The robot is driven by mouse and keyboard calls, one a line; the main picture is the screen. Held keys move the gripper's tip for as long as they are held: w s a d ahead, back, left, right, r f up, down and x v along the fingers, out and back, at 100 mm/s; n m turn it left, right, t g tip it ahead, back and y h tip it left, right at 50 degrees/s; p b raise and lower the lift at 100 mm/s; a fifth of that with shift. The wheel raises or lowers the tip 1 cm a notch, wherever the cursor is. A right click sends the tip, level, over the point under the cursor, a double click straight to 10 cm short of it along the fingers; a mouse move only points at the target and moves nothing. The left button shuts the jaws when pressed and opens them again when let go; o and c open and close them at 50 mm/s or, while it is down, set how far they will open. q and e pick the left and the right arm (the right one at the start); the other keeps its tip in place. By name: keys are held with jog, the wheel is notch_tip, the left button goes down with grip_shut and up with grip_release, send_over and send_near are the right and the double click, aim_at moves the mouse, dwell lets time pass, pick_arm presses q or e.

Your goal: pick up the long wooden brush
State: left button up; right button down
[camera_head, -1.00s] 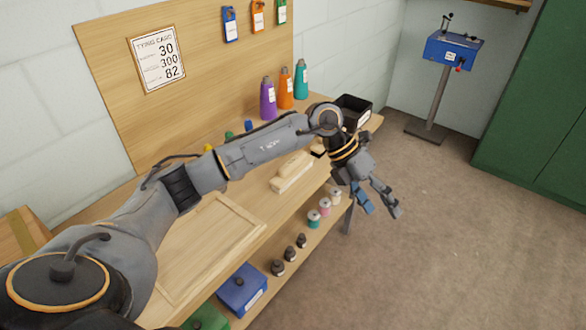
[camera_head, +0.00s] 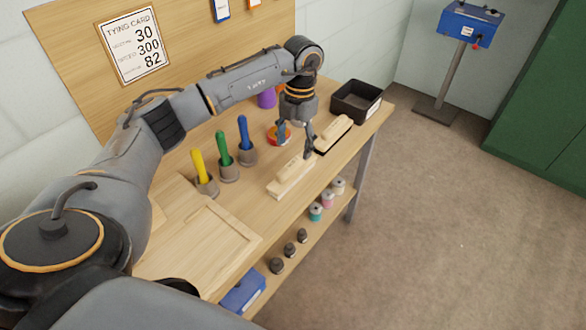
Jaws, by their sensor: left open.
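Two wooden brushes lie on the workbench (camera_head: 232,208). The nearer one (camera_head: 289,179) is a pale block with light bristles. The farther one (camera_head: 333,133) has a wooden top over dark bristles. I cannot tell for sure which is the long one. My left gripper (camera_head: 295,146) points down over the bench, open and empty, with its fingers between and just behind the two brushes. Whether a fingertip touches either brush is unclear. My right gripper is out of view.
A black bin (camera_head: 357,101) stands at the bench's far end. Yellow (camera_head: 198,166), green (camera_head: 223,148) and blue (camera_head: 244,132) handled tools stand in holders left of the brushes. An orange-red round item (camera_head: 272,134) sits behind the gripper. A wooden frame (camera_head: 208,247) lies nearer.

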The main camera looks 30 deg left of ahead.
aim_at(293, 162)
pick_arm(q)
jog(key=shift+f, duration=0.8)
jog(key=shift+a+f, duration=0.15)
jog(key=shift+f, duration=0.2)
jog(key=shift+s+d+f+p, duration=0.2)
jog(key=shift+f+p, duration=0.1)
jog(key=shift+f, duration=0.25)
jog(key=shift+s+d+f+p, duration=0.15)
jog(key=shift+s+f+p, duration=0.1)
jog(key=shift+f, duration=0.25)
notch_tip(293, 162, down, 2)
jog(key=shift+s+f, duration=0.15)
jog(key=shift+f, duration=0.5)
jog(key=shift+c, duration=0.2)
jog(key=c, duration=1.1)
jog(key=shift+c, duration=1.1)
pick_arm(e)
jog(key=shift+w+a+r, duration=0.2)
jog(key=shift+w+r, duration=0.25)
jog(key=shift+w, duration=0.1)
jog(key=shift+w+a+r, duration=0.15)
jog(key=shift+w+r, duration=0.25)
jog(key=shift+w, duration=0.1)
